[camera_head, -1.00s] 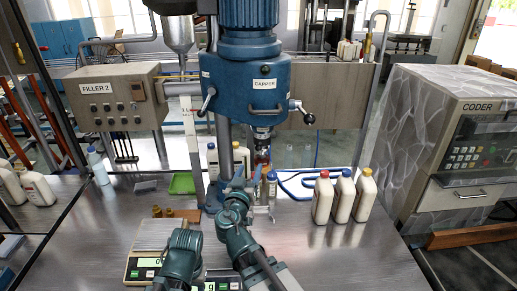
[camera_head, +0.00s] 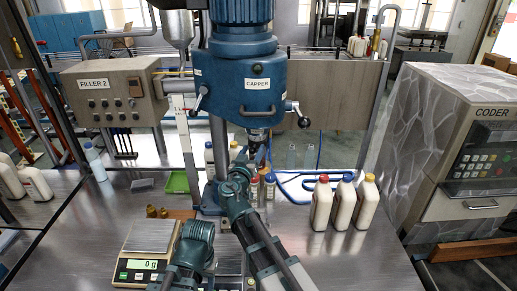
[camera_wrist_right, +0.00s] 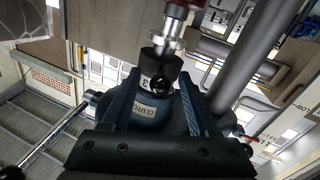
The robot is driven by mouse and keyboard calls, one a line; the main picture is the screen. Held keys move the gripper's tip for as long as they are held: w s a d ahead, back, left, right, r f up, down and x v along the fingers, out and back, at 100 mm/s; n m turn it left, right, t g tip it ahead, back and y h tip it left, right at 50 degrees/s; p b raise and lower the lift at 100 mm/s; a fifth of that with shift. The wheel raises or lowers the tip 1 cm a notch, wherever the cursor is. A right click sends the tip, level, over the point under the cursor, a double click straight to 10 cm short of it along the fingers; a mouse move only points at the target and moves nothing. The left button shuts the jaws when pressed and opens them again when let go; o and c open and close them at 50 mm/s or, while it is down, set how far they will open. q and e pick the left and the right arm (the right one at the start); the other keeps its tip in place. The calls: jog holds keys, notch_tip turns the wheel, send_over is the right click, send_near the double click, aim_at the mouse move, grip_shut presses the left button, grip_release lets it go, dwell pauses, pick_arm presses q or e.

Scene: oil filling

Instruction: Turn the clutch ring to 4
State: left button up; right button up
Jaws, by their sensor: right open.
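The capper (camera_head: 240,84) is a blue machine head, and its spindle comes down at the centre of the head view. The clutch ring (camera_wrist_right: 160,68) is a dark ring below a red and silver shaft in the right wrist view. A "3" shows on its front, beside a round black knob. A blue-grey part labelled "CLUTCH" (camera_wrist_right: 147,108) sits nearer the camera. My right gripper (camera_wrist_right: 158,88) is open, with one finger on each side of the ring; contact cannot be told. In the head view my right gripper (camera_head: 250,153) is under the capper, partly hidden. My left gripper is not distinguishable.
Three white bottles (camera_head: 343,203) with red, blue and yellow caps stand right of the capper. A scale (camera_head: 146,250) reading 0 g stands at front left. Brass fittings (camera_head: 155,211) lie behind it. The coder (camera_head: 478,150) stands at right. The front right table is clear.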

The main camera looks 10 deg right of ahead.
grip_shut()
dwell(0.3)
dwell(1.2)
